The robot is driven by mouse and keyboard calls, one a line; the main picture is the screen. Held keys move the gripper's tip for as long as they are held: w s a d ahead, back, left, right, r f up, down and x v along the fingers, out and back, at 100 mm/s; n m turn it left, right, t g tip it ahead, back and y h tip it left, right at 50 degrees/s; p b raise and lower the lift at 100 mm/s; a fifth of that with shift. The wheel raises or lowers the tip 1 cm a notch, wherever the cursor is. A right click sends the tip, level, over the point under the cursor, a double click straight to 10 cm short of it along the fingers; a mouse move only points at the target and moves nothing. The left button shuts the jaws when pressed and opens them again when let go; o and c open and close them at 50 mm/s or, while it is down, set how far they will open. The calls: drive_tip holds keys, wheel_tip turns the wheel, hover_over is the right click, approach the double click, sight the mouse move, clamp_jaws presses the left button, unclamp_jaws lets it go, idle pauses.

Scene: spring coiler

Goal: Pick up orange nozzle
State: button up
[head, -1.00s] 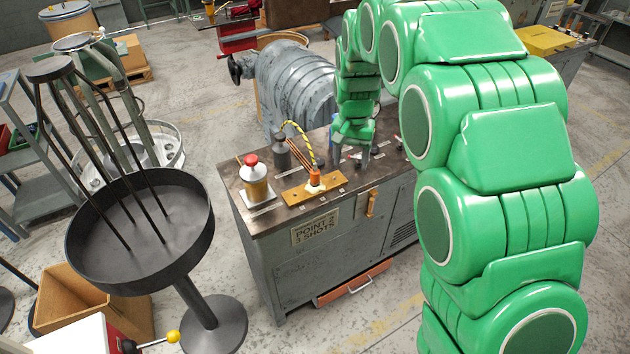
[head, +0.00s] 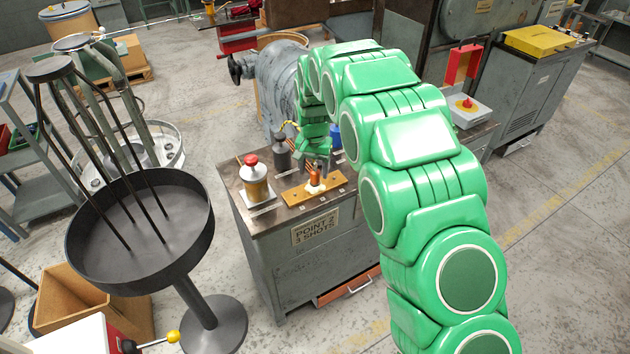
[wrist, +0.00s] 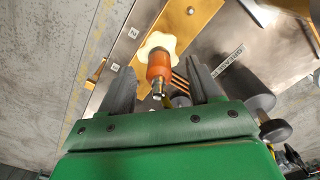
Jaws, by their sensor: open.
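The orange nozzle (head: 315,176) stands on a brass-coloured plate (head: 293,196) on the grey cabinet top, with a cream lobed collar at its base. In the wrist view the nozzle (wrist: 160,68) shows between the two dark fingers, with the cream collar (wrist: 157,45) beyond it. My gripper (head: 317,163) is open, just above and around the upper end of the nozzle in the head view. It also shows in the wrist view (wrist: 160,82), with a gap on each side of the nozzle. I cannot tell whether a finger touches it.
A red-capped bottle (head: 255,178) stands left of the plate. A dark grey bottle (head: 281,152) stands behind it, also near the fingers in the wrist view. A red-button box (head: 466,108) sits at the cabinet's right. A black round tray stand (head: 140,235) is at left.

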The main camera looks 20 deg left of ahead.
sight(315, 179)
drive_tip(key=shift+w+d+f, duration=0.1)
drive_tip(key=shift+f, duration=1.2)
drive_tip(key=shift+w+f, duration=0.1)
drive_tip(key=shift+f, duration=1.2)
drive_tip(key=shift+c, duration=0.2)
clamp_jaws()
